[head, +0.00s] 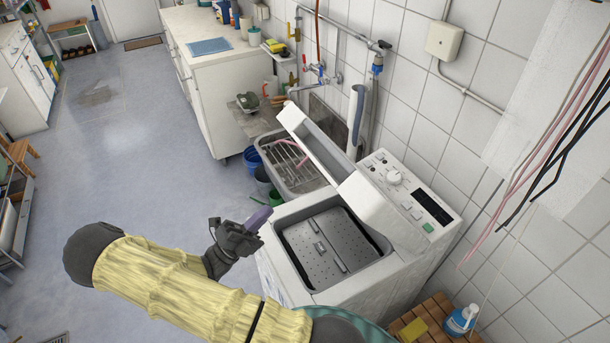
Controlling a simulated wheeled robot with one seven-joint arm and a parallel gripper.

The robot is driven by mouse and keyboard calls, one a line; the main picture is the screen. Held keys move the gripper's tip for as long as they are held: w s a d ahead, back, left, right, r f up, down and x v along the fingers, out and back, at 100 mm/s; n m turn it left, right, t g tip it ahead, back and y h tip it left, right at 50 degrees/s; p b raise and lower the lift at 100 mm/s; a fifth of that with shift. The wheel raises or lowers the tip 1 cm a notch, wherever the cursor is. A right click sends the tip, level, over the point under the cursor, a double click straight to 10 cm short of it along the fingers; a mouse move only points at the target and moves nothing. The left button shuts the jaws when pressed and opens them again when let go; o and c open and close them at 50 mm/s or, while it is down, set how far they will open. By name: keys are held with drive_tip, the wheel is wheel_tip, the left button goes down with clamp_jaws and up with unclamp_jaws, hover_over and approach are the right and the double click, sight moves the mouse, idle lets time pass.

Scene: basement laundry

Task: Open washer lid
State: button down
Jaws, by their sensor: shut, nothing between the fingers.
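The white top-loading washer (282,258) stands right of the middle of the head view, against the tiled wall. The grey perforated drum flaps (318,246) show inside the opening and look shut. The control panel (408,197) with a knob and a dark display is at the back. My gripper (262,216) is shut and empty beside the washer's left front edge, apart from the lid. Whether its fingertips touch the washer's edge cannot be told.
A sink basin (284,168) with a rack and buckets (262,182) stand beyond the washer. A white counter (216,82) is at the back. A wooden slatted stool (433,312) with a bottle (459,321) is at the lower right. The floor to the left is clear.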

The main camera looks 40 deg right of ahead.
drive_tip(key=p+x, duration=0.6)
drive_tip(key=x, duration=0.8)
drive_tip(key=shift+s, duration=0.15)
drive_tip(key=shift+d, duration=0.15)
